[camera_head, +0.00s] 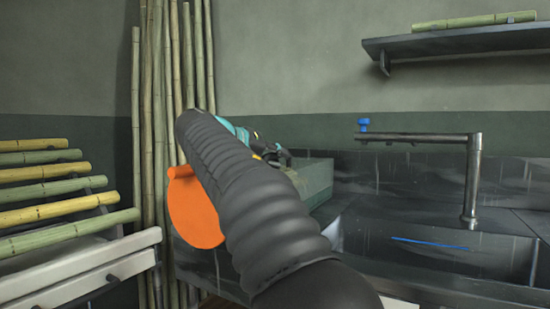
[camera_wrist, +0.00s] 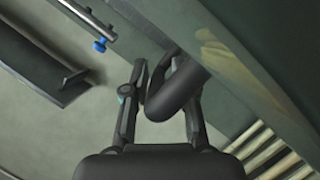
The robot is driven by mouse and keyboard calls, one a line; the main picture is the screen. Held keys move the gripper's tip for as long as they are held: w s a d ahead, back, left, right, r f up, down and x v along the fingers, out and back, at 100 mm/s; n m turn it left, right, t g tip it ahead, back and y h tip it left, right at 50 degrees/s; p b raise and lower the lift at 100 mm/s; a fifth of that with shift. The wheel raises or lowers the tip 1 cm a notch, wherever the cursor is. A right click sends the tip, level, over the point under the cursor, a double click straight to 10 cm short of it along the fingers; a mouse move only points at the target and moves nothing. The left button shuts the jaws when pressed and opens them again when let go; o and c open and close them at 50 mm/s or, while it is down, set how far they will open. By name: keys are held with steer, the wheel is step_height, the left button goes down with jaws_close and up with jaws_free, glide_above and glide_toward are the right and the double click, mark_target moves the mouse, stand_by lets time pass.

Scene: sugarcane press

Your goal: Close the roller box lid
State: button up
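A clear greenish box (camera_head: 316,180) stands on the dark counter, partly hidden behind my arm. My gripper's teal and black end shows beside it at the far end of my arm, its fingertips hidden in the head view. In the wrist view a dark greenish panel (camera_wrist: 245,75) runs diagonally at the right; I cannot tell whether it is the lid. A thick black curved bar (camera_wrist: 174,92) lies at its edge, at my gripper (camera_wrist: 158,80). The left finger is beside the bar; the right finger is partly hidden by it. I cannot tell whether the fingers grip it.
A tap (camera_head: 472,180) with a blue end stands over a sink at the right. A shelf (camera_head: 460,41) with a cane is above. A rack of canes (camera_head: 60,215) is at the left, with upright canes (camera_head: 160,80) behind. An orange disc (camera_head: 192,212) is beside my arm.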

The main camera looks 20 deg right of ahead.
steer(key=v, duration=1.2)
